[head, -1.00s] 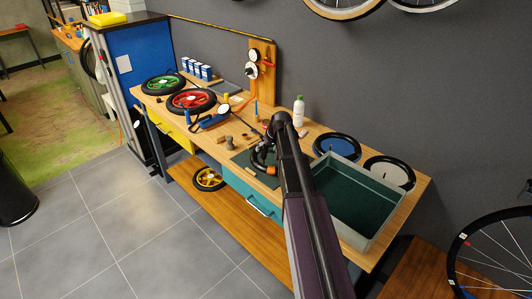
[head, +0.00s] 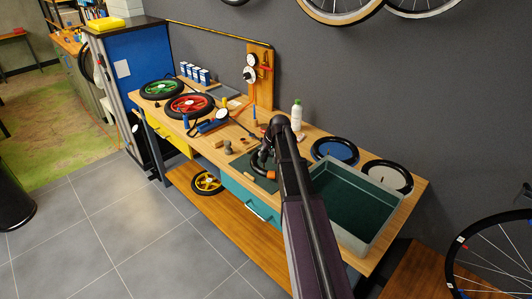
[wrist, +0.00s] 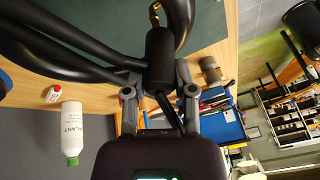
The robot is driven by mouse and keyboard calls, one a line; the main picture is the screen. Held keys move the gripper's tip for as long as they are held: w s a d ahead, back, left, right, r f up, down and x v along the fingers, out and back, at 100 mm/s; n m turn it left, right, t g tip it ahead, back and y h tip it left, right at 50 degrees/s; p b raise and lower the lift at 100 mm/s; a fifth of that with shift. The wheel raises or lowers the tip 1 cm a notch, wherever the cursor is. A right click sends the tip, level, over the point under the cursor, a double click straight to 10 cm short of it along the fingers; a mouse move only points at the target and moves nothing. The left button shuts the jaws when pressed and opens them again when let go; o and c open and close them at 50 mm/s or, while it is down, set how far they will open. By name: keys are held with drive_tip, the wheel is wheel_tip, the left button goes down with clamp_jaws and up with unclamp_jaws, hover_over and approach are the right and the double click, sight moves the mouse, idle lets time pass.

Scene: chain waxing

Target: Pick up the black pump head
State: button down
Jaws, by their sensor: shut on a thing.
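My gripper (wrist: 160,82) is in the middle of the wrist view, its two grey fingers on either side of a short black cylinder, which looks like the black pump head (wrist: 160,50). The fingers are shut on it. A brass-coloured end (wrist: 155,14) shows beyond it. Thick black curved tubes pass close by on both sides. In the head view my gripper (head: 266,153) is low over the dark green mat (head: 266,184) on the workbench. There the arm and dark parts around it hide the pump head.
A green-lined grey tray (head: 385,242) stands right of my arm, with a blue wheel (head: 336,149) and a white wheel (head: 388,176) behind it. A white bottle (head: 297,114) stands at the back. Green and red wheels (head: 188,105) lie to the left.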

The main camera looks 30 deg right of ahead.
drive_tip(key=shift+r+p, duration=1.35)
drive_tip(key=shift+r, duration=0.25)
drive_tip(key=s+a+r+p, duration=0.1)
drive_tip(key=s+a, duration=0.6)
drive_tip(key=s, duration=0.7)
drive_tip(key=shift+a+r, duration=0.15)
drive_tip(key=shift+a, duration=0.05)
drive_tip(key=shift+s+f+b, duration=0.15)
drive_tip(key=shift+f+b, duration=0.5)
drive_tip(key=shift+f, duration=0.2)
drive_tip(key=shift+a, duration=0.1)
